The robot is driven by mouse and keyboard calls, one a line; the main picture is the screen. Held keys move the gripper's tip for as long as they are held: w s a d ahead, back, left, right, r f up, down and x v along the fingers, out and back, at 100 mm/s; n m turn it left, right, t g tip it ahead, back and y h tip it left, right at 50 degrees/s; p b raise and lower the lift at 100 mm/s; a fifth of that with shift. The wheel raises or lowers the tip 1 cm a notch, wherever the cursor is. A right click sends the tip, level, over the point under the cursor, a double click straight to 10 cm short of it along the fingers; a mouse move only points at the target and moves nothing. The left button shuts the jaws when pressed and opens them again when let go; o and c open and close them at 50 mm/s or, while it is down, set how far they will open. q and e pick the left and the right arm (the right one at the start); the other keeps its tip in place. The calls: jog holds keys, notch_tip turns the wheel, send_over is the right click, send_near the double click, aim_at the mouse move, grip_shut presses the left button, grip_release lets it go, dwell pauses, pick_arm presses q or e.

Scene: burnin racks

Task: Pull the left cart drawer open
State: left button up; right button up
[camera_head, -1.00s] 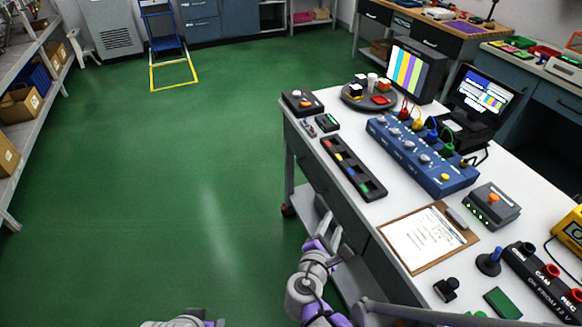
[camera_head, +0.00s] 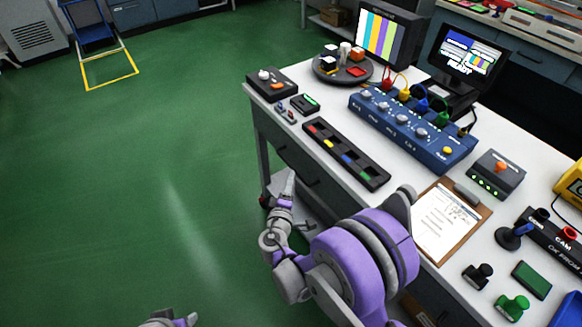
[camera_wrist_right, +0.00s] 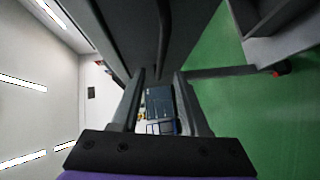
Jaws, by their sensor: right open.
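The cart is the white-topped bench (camera_head: 405,185) on the right in the head view. Its dark left drawer front (camera_head: 290,158) faces the green floor at the bench's left end. In the right wrist view a dark front (camera_wrist_right: 125,30) with a long bar handle (camera_wrist_right: 164,35) fills the top. My right gripper (camera_head: 288,185) is beside this front, low against the bench side. In the wrist view its two fingers (camera_wrist_right: 160,78) are apart with nothing between them, and the handle lies in line with the gap. My left gripper (camera_head: 178,320) only peeks in at the bottom edge.
The bench top holds a blue switch box (camera_head: 410,130), a black tray of coloured pieces (camera_head: 345,153), a clipboard (camera_head: 445,225) and two screens. Open green floor (camera_head: 130,190) lies left of the bench. A yellow floor frame (camera_head: 110,70) is farther back.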

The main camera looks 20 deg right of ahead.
aim_at(293, 167)
jog(key=x, duration=0.7)
grip_shut()
dwell(1.3)
